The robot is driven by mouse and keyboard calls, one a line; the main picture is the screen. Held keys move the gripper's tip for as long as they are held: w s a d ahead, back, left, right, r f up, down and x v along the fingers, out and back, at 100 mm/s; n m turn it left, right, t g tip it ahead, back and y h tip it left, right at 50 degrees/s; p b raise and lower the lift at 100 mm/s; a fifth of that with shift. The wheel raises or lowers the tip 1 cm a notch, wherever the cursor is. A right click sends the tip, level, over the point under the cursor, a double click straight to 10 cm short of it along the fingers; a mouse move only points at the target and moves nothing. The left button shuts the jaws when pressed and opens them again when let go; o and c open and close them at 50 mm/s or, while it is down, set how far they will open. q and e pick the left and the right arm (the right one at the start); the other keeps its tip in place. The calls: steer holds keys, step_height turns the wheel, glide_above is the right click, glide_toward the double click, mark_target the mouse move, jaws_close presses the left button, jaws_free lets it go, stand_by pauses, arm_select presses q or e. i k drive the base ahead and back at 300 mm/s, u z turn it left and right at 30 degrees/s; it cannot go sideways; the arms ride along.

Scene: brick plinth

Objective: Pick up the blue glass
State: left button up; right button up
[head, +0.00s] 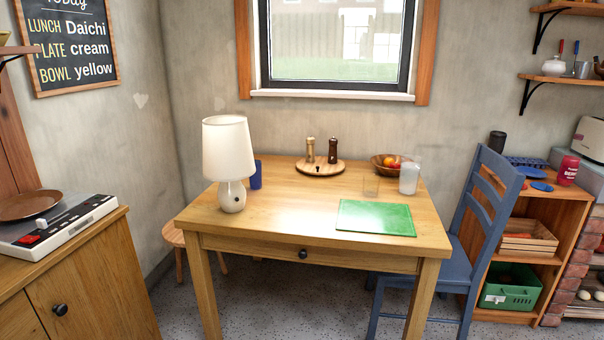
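A blue glass (257,174) stands upright on the wooden table (290,216), towards its back left. The white table lamp (230,155) stands in front and to the left of it and hides part of its left side. Neither of my grippers shows in the head view.
A whitish pitcher (409,179), a fruit bowl (388,168) and a round board with two mills (320,168) stand at the table's back. A green mat (376,218) lies front right. A blue chair (482,215) stands at the right side. The table's front middle is clear.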

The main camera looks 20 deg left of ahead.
mark_target(255, 179)
steer(key=i, duration=0.95)
steer(key=u, duration=0.45)
